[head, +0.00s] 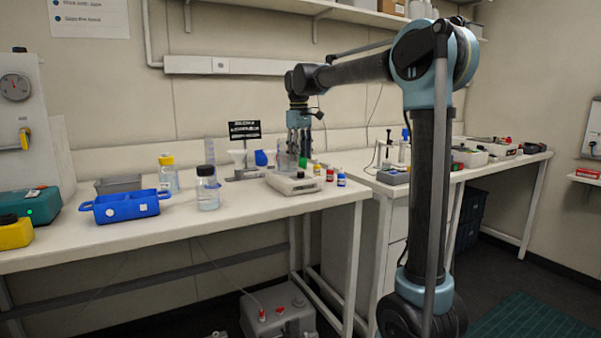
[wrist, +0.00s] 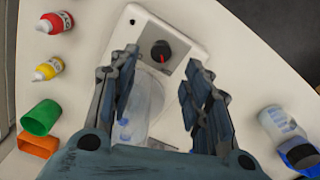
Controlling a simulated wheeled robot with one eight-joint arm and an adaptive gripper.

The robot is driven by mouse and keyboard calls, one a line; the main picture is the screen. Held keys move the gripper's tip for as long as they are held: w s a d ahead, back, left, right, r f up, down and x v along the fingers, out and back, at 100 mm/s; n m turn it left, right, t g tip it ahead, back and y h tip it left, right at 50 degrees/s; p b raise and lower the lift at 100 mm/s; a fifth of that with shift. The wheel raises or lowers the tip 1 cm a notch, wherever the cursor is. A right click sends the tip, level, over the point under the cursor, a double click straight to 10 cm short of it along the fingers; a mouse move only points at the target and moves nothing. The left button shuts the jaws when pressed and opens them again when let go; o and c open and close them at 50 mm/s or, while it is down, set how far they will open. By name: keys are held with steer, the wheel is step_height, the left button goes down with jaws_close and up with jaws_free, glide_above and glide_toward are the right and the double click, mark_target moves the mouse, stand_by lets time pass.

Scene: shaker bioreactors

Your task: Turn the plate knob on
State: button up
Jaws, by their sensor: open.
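A white plate unit (wrist: 185,22) lies below my gripper in the wrist view. Its round black plate knob (wrist: 161,52) carries a red mark and shows between the fingertips. In the head view the plate unit (head: 295,184) stands near the bench's front edge. A clear beaker (wrist: 146,105) with bluish contents stands on the unit, partly hidden by the fingers. My gripper (wrist: 160,70) is open, with one finger on each side of the knob in the picture; I cannot tell its height above it. In the head view my gripper (head: 300,150) points down over the unit's back part.
Red (wrist: 57,22) and yellow (wrist: 48,69) small bottles, a green cup (wrist: 41,118) and an orange piece (wrist: 38,146) stand left of the unit. A blue rack (head: 126,206) is farther left on the bench.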

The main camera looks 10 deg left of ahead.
mark_target(301, 175)
step_height(301, 175, down, 6)
steer(key=shift+d+f, duration=0.1)
steer(key=shift+f, duration=0.15)
jaws_close()
stand_by(0.3)
